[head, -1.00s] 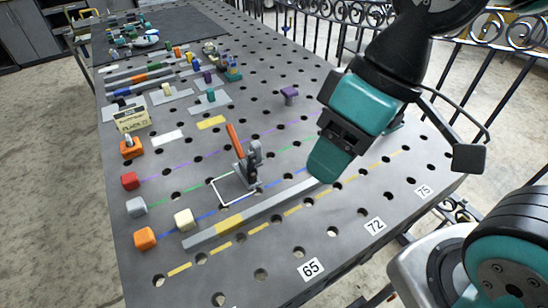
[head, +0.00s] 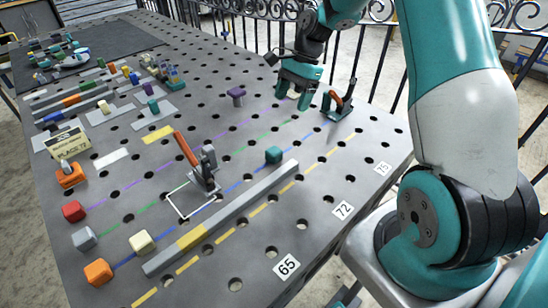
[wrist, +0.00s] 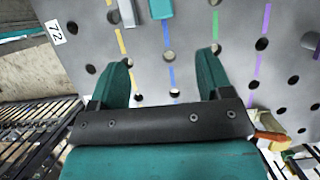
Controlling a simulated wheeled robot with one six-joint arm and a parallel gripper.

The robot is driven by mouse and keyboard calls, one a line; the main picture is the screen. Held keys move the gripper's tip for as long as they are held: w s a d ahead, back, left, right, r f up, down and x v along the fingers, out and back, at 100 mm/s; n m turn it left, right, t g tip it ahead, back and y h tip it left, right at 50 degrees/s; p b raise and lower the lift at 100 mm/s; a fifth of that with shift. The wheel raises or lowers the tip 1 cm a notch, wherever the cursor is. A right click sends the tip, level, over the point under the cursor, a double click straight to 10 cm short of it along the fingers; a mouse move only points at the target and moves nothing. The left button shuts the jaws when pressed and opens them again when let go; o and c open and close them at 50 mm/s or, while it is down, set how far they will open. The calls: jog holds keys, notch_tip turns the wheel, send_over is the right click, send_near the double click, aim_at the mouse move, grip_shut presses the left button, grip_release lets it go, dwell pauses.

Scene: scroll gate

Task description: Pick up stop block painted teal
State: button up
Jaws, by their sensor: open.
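A small teal block (head: 273,155) sits on the perforated table beside the far end of a long grey bar (head: 250,205), by the blue line. In the wrist view a teal block (wrist: 160,8) shows at the top edge, partly cut off, ahead of the fingers. My gripper (head: 294,98) is open and empty, farther back and to the right of the block, near a toggle clamp. The wrist view shows the two teal fingers (wrist: 163,82) spread apart, with bare table between them. A smaller teal piece (head: 153,106) stands on a grey plate farther left.
A clamp with an orange handle (head: 340,100) stands just right of my gripper, and another clamp (head: 197,160) stands near the white outline. A purple piece (head: 236,96) is behind. Coloured cubes line the left edge. A black railing runs behind the table.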

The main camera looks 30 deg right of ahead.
jog(key=p, duration=0.2)
send_near(274, 150)
jog(key=x, duration=0.5)
jog(key=shift+s+f, duration=0.1)
jog(key=p+x, duration=0.2)
jog(key=x, duration=0.3)
jog(key=c, duration=1.2)
